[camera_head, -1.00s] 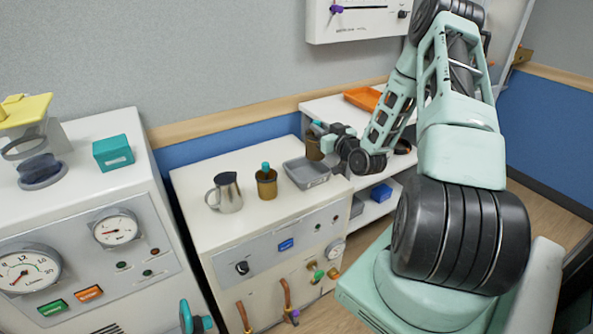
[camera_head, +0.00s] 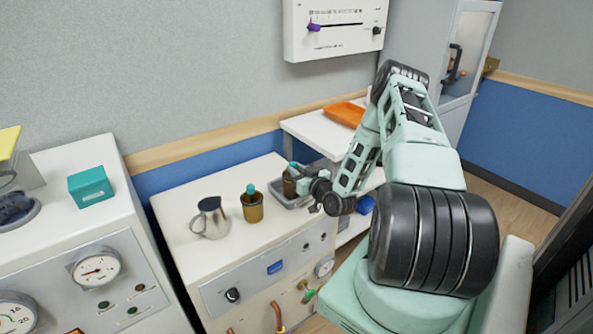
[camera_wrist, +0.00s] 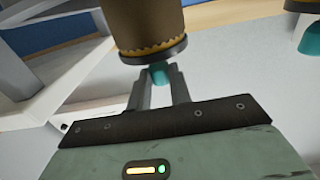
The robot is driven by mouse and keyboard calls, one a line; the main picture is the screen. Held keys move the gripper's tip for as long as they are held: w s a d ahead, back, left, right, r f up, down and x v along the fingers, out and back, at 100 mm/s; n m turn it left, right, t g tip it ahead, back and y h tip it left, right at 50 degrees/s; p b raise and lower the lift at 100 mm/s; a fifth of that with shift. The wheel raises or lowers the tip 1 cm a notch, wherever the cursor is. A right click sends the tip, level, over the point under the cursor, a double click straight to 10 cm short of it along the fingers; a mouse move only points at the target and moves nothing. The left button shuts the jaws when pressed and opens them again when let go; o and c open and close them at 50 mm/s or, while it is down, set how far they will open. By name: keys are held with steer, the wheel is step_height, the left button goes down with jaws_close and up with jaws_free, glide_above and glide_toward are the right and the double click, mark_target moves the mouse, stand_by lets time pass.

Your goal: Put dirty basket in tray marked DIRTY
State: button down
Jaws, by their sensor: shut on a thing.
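My gripper (camera_head: 299,173) is shut on the teal knob of a brown basket (camera_head: 290,187). In the wrist view the basket (camera_wrist: 148,25) fills the top middle, with its knob between my fingertips (camera_wrist: 158,74). In the head view the held basket overlaps the grey tray (camera_head: 277,196) on the white cabinet; I cannot tell whether it touches the tray floor. The tray's label is not readable now. A second brown basket with a teal knob (camera_head: 252,207) stands upright left of the tray. An orange tray (camera_head: 345,114) lies farther back on a white shelf unit.
A metal jug (camera_head: 210,218) stands left of the second basket on the cabinet (camera_head: 180,262). A teal box (camera_head: 90,186) sits on the left machine. A blue box (camera_head: 366,205) is on the lower shelf. The cabinet's front left top is clear.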

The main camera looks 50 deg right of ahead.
steer(key=shift+f, duration=0.2)
steer(key=shift+f, duration=0.2)
steer(key=c, duration=1.3)
jaws_free()
steer(key=shift+r, duration=0.15)
